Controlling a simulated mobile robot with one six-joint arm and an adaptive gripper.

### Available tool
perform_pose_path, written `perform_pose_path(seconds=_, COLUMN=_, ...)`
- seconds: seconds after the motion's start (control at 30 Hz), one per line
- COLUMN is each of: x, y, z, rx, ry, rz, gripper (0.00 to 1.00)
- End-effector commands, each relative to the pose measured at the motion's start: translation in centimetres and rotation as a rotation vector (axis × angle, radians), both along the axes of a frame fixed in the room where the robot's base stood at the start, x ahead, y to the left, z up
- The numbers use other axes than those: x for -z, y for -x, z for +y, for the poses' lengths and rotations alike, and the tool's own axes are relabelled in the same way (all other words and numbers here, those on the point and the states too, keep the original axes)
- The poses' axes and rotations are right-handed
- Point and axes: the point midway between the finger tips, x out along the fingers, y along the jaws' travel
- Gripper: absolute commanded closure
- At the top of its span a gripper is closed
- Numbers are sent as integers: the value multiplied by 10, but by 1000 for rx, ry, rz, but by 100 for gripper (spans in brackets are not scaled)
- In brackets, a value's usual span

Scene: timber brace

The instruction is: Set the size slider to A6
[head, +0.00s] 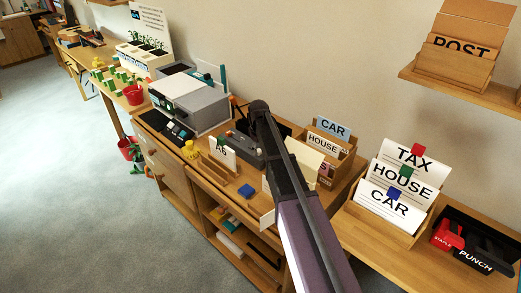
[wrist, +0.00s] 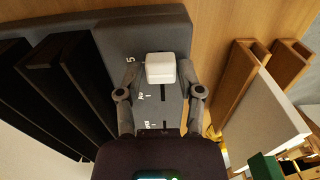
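The size slider's pale knob (wrist: 160,68) stands on a dark grey device (wrist: 110,35) in the wrist view. It is at the upper end of the visible dark slot, beside a mark ending in "5". Two further marks lower along the slot are too small to read surely. My gripper is open. In the head view the dark device (head: 241,151) is partly covered by my arm, and the knob cannot be made out.
Wooden slats with a pale card (wrist: 265,120) stand close on the right in the wrist view, and dark upright dividers (wrist: 75,85) on the left.

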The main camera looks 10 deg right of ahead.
Motion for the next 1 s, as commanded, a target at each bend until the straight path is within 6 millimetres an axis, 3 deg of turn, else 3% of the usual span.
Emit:
perform_pose_path(seconds=0.03, x=0, y=0, z=0, rx=0, ry=0, rz=0, gripper=82)
perform_pose_path(seconds=0.1, x=0, y=0, z=0, rx=0, ry=0, rz=0, gripper=100)
perform_pose_path(seconds=0.33, x=0, y=-5, z=3, rx=-1, ry=1, rz=-1, gripper=100)
perform_pose_path(seconds=0.7, x=0, y=-45, z=31, rx=-1, ry=2, rz=-1, gripper=100)
perform_pose_path(seconds=1.0, x=0, y=-47, z=33, rx=-1, ry=-1, rz=-6, gripper=100)
